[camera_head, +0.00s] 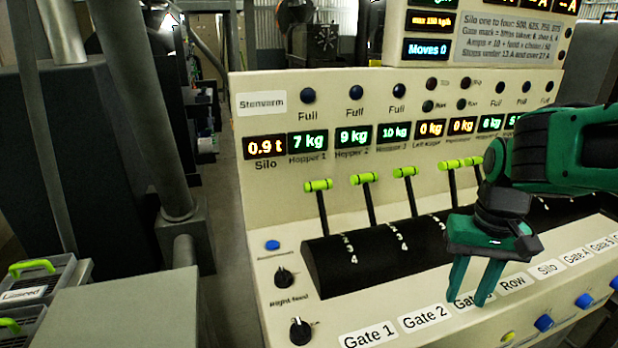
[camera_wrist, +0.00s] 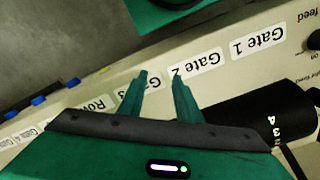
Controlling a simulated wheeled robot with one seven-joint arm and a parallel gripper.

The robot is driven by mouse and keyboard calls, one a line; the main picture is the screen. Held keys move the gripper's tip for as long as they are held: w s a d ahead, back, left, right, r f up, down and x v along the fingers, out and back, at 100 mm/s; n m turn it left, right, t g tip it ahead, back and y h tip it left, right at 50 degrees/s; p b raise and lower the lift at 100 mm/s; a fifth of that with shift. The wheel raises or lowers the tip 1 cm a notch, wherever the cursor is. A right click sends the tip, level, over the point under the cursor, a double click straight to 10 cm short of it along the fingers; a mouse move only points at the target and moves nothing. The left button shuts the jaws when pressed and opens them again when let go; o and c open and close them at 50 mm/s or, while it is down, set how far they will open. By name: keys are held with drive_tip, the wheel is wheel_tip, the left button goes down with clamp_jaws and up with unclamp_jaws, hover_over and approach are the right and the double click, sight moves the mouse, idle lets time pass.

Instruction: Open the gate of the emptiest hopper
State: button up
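The console (camera_head: 265,190) carries lit readouts: Hopper 1 reads 7 kg (camera_head: 308,140), Hopper 2 reads 9 kg (camera_head: 353,136), Hopper 3 reads 10 kg (camera_head: 395,132). Further right, two amber readouts show 0 kg (camera_head: 430,129); their small labels are hard to read. More green readouts are partly hidden by my arm. Labels Gate 1 (camera_head: 368,334), Gate 2 (camera_head: 425,317) and Gate 3 run along the front ledge; my fingers cover part of Gate 3. My gripper (camera_head: 473,301) is open and empty, pointing down over the ledge. The wrist view shows its fingers (camera_wrist: 159,78) apart near the Gate 2 label (camera_wrist: 195,62).
Green-tipped levers (camera_head: 318,186) stand in a black housing (camera_head: 375,262) behind the ledge. Blue buttons (camera_head: 543,323) line the ledge's front at right. Black knobs (camera_head: 301,331) sit at left. A grey box (camera_head: 125,310) and trays (camera_head: 30,290) stand left of the console.

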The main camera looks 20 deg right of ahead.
drive_tip(key=shift+o, duration=0.6)
drive_tip(key=shift+o, duration=0.3)
drive_tip(key=shift+s+r, duration=0.25)
drive_tip(key=shift+s, duration=0.05)
drive_tip(key=w+r+n, duration=0.5)
drive_tip(key=w, duration=0.2)
drive_tip(key=n+t, duration=0.2)
drive_tip(key=n, duration=1.7)
approach(317, 182)
drive_tip(key=f, duration=0.3)
drive_tip(key=w+f, duration=0.1)
drive_tip(key=f, duration=0.4)
drive_tip(key=shift+w+a+f, duration=0.1)
drive_tip(key=shift+w+f, duration=0.2)
drive_tip(key=shift+f, duration=0.05)
